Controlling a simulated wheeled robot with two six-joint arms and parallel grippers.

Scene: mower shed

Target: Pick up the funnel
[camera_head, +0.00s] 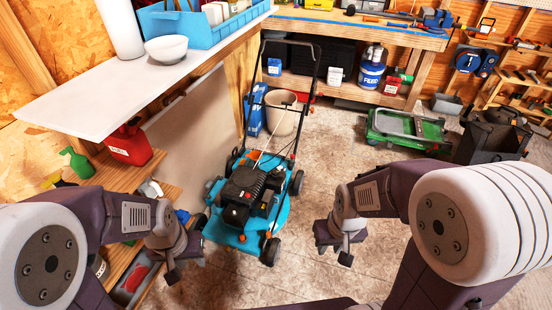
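I cannot make out a clear funnel. A white, round, bowl-like thing (166,50) sits on the white upper shelf at the left; its underside is not clear. A small pale object (150,187) lies on the lower wooden shelf, partly hidden by my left arm, and I cannot tell what it is. My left gripper (184,264) hangs low at the left, beside the lower shelf and left of the mower, its fingers apart and empty. My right gripper (335,246) hangs over the floor right of the mower, its fingers apart and empty.
A turquoise lawn mower (245,205) stands between my arms. A white shelf (110,95) juts out at the left, holding a blue bin (190,30). A red can (128,145) and green spray bottle (76,163) stand below. Floor (335,170) is clear beyond my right gripper.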

